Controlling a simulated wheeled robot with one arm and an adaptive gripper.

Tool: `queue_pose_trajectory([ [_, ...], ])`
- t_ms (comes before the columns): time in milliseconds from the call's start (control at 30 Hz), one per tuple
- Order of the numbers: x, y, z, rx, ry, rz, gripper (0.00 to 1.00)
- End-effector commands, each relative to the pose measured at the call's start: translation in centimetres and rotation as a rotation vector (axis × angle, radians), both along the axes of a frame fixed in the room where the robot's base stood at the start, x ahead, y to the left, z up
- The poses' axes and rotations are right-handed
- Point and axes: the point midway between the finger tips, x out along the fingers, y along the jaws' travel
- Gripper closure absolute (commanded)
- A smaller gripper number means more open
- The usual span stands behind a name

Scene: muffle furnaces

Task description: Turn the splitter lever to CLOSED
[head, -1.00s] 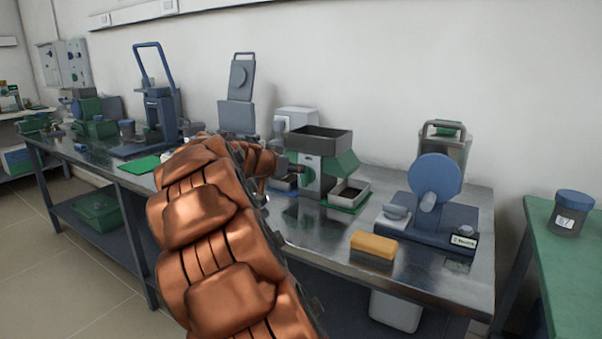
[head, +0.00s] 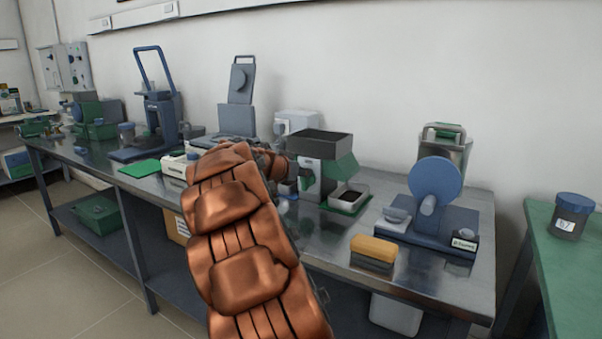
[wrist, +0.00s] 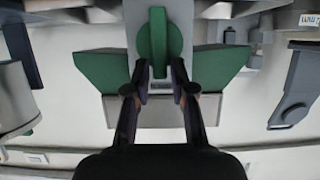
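The splitter (head: 318,147) stands on the steel bench in the head view, with a dark hopper on top and green side chutes. Its green lever (wrist: 157,42) shows in the wrist view as an upright bar on a round green hub, on the grey front face. My gripper (wrist: 160,80) is open, one dark finger on each side of the lever's lower end in that view. I cannot tell whether either finger touches it. In the head view my copper-coloured arm reaches to the splitter's front. The lever and fingertips are not clear there.
A tray (head: 348,199) sits at the splitter's right. A yellow-topped block (head: 373,251) and a blue device with a round disc (head: 436,182) stand farther right. A white box (head: 296,122) is behind the splitter. Bare steel bench lies in front of it.

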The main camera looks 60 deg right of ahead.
Motion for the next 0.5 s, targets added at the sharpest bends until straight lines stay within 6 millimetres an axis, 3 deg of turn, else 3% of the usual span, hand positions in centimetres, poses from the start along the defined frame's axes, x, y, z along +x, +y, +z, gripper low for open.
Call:
queue_pose_trajectory([
  [200,0.0,0.01,0.0,0.0,0.0,0.0,1.0],
  [500,0.02,0.01,-0.02,0.0,0.004,0.0,1.0],
])
